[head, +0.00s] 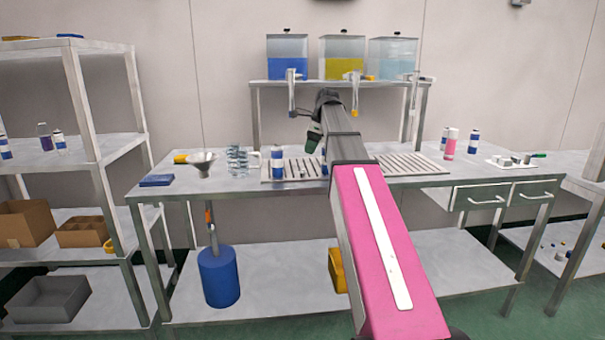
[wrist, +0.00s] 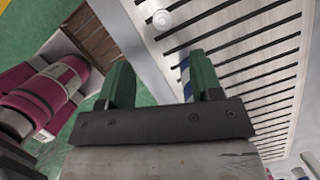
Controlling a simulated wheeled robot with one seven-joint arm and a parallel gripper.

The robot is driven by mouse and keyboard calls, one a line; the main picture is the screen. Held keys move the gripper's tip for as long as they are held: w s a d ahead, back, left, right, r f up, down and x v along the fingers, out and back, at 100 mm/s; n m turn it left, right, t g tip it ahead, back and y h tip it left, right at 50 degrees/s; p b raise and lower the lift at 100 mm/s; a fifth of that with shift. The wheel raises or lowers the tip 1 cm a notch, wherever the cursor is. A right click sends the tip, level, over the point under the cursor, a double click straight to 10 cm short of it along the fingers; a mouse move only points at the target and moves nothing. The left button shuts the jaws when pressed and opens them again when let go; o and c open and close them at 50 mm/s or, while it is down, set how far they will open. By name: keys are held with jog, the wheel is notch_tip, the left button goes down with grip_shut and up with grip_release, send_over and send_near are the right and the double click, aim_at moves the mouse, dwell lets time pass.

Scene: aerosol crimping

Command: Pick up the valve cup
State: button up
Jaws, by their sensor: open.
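A small pale round piece (wrist: 162,18) shows at the top of the wrist view, beside the slats of the drain tray; it may be the valve cup, but it is too small to be sure. I cannot pick out the valve cup in the head view. My gripper (wrist: 158,62) has its two green fingers spread apart with nothing held between them. The round piece lies beyond the fingertips, apart from them. In the head view my gripper (head: 313,142) is over the bench near the left slatted tray, partly hidden by my arm.
A blue-and-white can (head: 277,162) stands on the left slatted tray (head: 296,174). Left of it are clear cups (head: 237,160), a funnel (head: 202,162) and a blue pad (head: 157,180). A white board (head: 507,165) with small parts lies at right. Dispenser tanks (head: 343,58) stand on the shelf above.

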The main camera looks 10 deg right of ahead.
aim_at(303, 172)
jog(key=x, duration=0.9)
jog(key=shift+w+a+f, duration=0.15)
jog(key=shift+w+f, duration=0.1)
jog(key=shift+f, duration=0.1)
jog(key=c, duration=1)
